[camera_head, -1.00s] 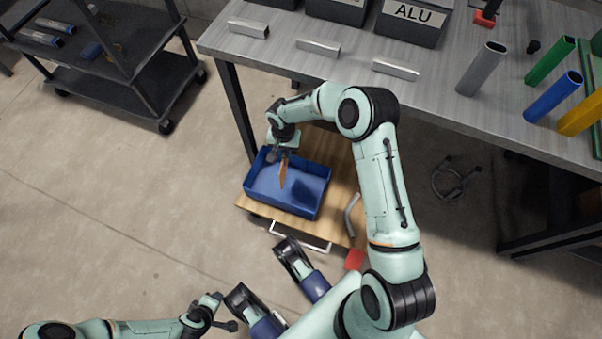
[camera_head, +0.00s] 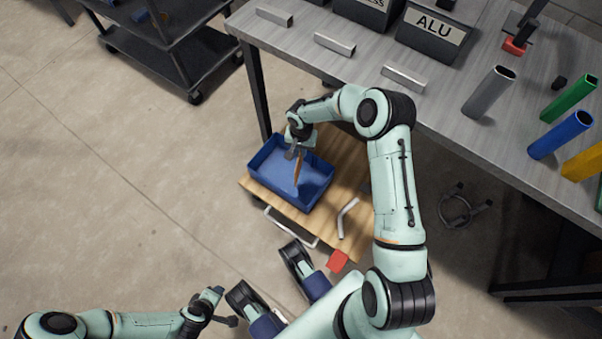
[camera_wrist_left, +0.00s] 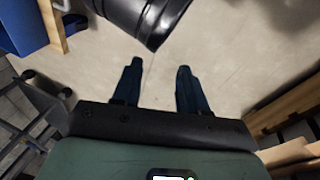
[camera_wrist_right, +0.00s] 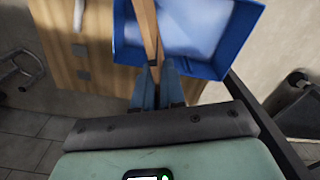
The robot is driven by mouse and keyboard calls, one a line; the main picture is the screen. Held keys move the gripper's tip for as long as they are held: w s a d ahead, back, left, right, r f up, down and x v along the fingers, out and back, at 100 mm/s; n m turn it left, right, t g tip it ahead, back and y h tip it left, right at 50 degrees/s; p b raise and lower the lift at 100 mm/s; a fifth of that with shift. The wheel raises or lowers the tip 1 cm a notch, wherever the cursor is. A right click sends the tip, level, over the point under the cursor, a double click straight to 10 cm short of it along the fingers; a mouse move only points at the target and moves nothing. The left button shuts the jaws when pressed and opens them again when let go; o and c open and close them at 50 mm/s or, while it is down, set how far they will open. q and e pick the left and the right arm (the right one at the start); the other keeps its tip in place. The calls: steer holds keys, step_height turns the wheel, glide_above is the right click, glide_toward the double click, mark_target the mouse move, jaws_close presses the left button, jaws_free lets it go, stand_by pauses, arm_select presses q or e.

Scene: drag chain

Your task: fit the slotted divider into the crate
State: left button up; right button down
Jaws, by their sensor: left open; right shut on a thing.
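The blue crate (camera_head: 272,184) stands open on a wooden board, below my right gripper. The divider is a thin, orange-brown strip (camera_head: 297,172) that my right gripper (camera_head: 292,152) is shut on. It is seen nearly edge-on, over or partly inside the crate; I cannot tell how deep it sits. Its slots do not show. In the right wrist view the divider (camera_wrist_right: 147,25) runs from between the fingertips (camera_wrist_right: 157,68) across the left part of the crate (camera_wrist_right: 241,40). My left gripper (camera_head: 222,306) is off to the lower left, away from the crate. Its fingers (camera_wrist_left: 157,75) are apart and empty.
The wooden board (camera_head: 335,185) bears a grey bent tube (camera_head: 346,216) and a red block (camera_head: 338,261). A grey workbench (camera_head: 300,45) with bins and coloured tubes stands behind. A dark shelf cart (camera_head: 165,62) is at the upper left. The floor at left is clear.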

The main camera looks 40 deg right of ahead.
step_height(320, 180, down, 6)
steer(key=shift+r+b, duration=0.25)
steer(key=shift+b, duration=0.35)
arm_select(q)
steer(key=s+a+f+g+b, duration=0.2)
steer(key=s+f+b, duration=0.1)
steer(key=s+f, duration=0.2)
step_height(320, 180, down, 3)
steer(key=shift+s+r+n+b, duration=0.1)
steer(key=shift+s+n+b, duration=0.05)
steer(key=shift+n+b, duration=0.15)
arm_select(e)
step_height(320, 180, down, 13)
steer(key=shift+r, duration=0.15)
arm_select(q)
steer(key=shift+a, duration=0.1)
arm_select(e)
steer(key=c, duration=1.4)
jaws_free()
steer(key=shift+f, duration=0.2)
steer(key=shift+c, duration=0.2)
steer(key=shift+o, duration=1.1)
arm_select(q)
steer(key=shift+s, duration=0.2)
